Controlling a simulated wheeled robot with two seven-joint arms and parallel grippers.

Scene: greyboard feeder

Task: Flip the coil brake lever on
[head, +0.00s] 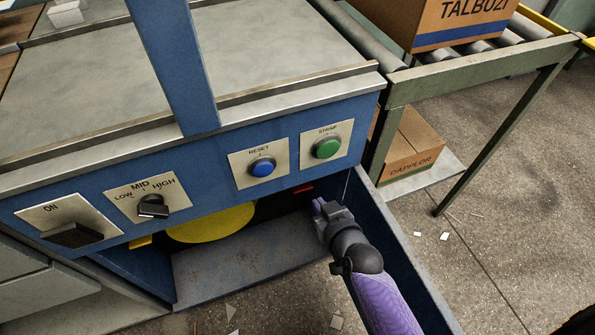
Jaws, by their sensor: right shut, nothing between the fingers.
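A small red part (303,189) shows inside the open lower bay of the blue machine, just under the front panel. It may be the coil brake lever, but it is too small and shaded to tell which way it is set. A yellow round coil side (212,223) shows to its left, its top hidden by the panel. My right gripper (318,207) reaches into the bay's right side, shut and empty. It appears just below and right of the red part; I cannot tell whether they touch. My left gripper is not in view.
The panel above carries a black ON switch (76,235), a tension knob (153,206), a blue reset button (263,167) and a green strap button (327,147). A blue door panel (400,240) stands open beside my right arm. A roller conveyor (480,65) stands at right.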

